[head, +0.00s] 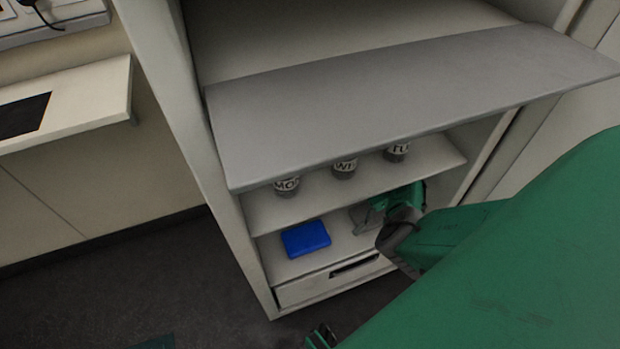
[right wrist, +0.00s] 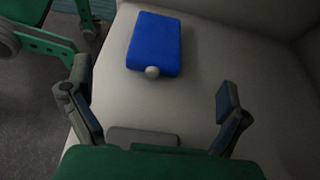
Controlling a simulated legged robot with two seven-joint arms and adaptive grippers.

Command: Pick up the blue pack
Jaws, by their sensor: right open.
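The blue pack (head: 306,239) lies flat on the lowest shelf of the cabinet, near its front left. It also shows in the right wrist view (right wrist: 154,42), with a small pale round knob (right wrist: 152,72) at its near edge. My right gripper (head: 374,212) is at the right of the same shelf, apart from the pack. In the right wrist view its two fingers (right wrist: 154,88) are spread wide and empty, with the pack lying beyond them, roughly between their lines.
Three labelled jars stand on the shelf above (head: 262,216), including one at its left (head: 287,187). A wide grey shelf (head: 400,95) juts out over them. A drawer with a dark handle (head: 354,265) is below the pack. The shelf around the pack is clear.

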